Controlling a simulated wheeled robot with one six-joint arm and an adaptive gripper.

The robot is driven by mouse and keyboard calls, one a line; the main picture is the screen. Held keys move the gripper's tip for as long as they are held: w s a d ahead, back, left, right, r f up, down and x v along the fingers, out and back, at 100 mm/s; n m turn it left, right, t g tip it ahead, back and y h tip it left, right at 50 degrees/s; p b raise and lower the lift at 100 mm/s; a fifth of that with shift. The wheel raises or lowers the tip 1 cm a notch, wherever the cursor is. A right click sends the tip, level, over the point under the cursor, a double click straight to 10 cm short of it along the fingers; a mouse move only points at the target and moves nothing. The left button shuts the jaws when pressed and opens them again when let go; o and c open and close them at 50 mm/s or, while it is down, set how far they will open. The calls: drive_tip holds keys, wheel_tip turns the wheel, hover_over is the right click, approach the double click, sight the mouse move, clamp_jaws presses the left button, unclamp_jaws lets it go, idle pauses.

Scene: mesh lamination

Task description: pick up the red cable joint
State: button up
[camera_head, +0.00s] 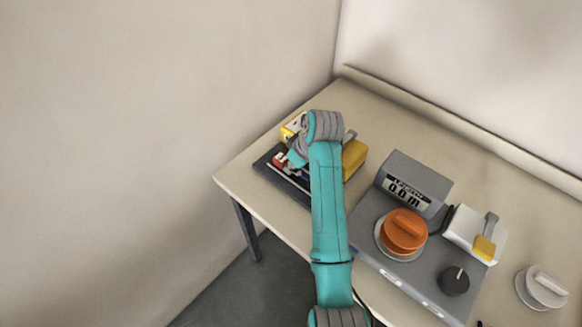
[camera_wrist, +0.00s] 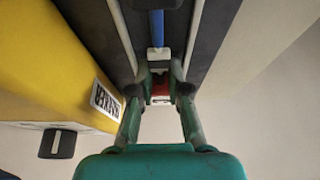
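A small red part, which looks like the red cable joint (camera_head: 280,159), shows at the dark tray by my gripper in the head view. In the wrist view a small red patch (camera_wrist: 160,86) lies between my fingertips, in line with a blue cable-like strip (camera_wrist: 157,28) and a pale end piece. My gripper (camera_wrist: 160,88) points down at the tray, with one finger on each side of this part. Whether the fingers touch it is not clear. My arm hides part of the tray in the head view.
The dark tray (camera_head: 268,171) lies near the table's left edge. A yellow box (camera_head: 354,157) stands right beside the arm, close to my gripper in the wrist view (camera_wrist: 45,65). A grey device with a display (camera_head: 411,186) and orange knob (camera_head: 404,230) stands to the right.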

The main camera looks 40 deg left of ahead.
clamp_jaws()
drive_tip(key=shift+r, duration=0.15)
